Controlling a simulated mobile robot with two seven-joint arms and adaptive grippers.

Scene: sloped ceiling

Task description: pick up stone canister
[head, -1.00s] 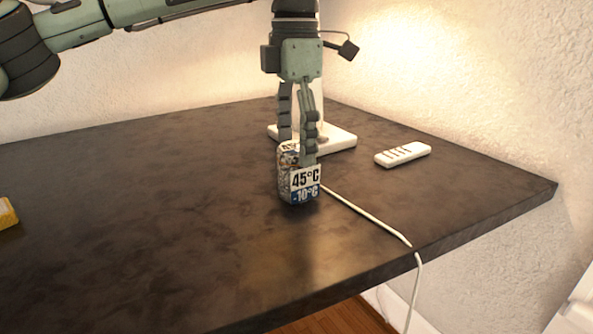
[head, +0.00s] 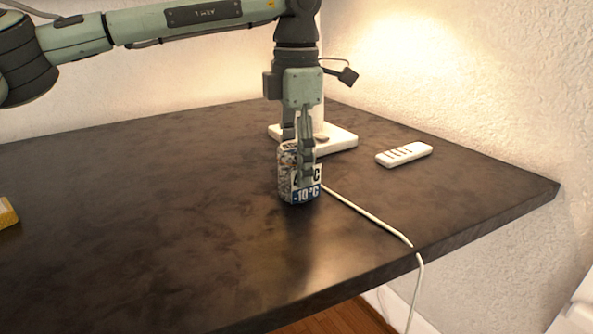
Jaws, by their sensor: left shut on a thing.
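The stone canister (head: 287,183) is a small upright can with a speckled stone-like side and a white and blue label reading "-10°C". It stands on the dark table, right of the middle of the head view. My left gripper (head: 299,170) comes down from above, its fingers on either side of the canister's upper part. It is shut on the canister, and one finger hides part of the label. I see no clear gap between canister and table. My right gripper is not in view.
A white lamp base (head: 340,141) stands just behind the canister. Its white cable (head: 368,218) runs right of the canister and over the table's front edge. A white remote (head: 404,154) lies to the right. A yellow object (head: 7,213) is at the left edge. The table's left part (head: 130,210) is clear.

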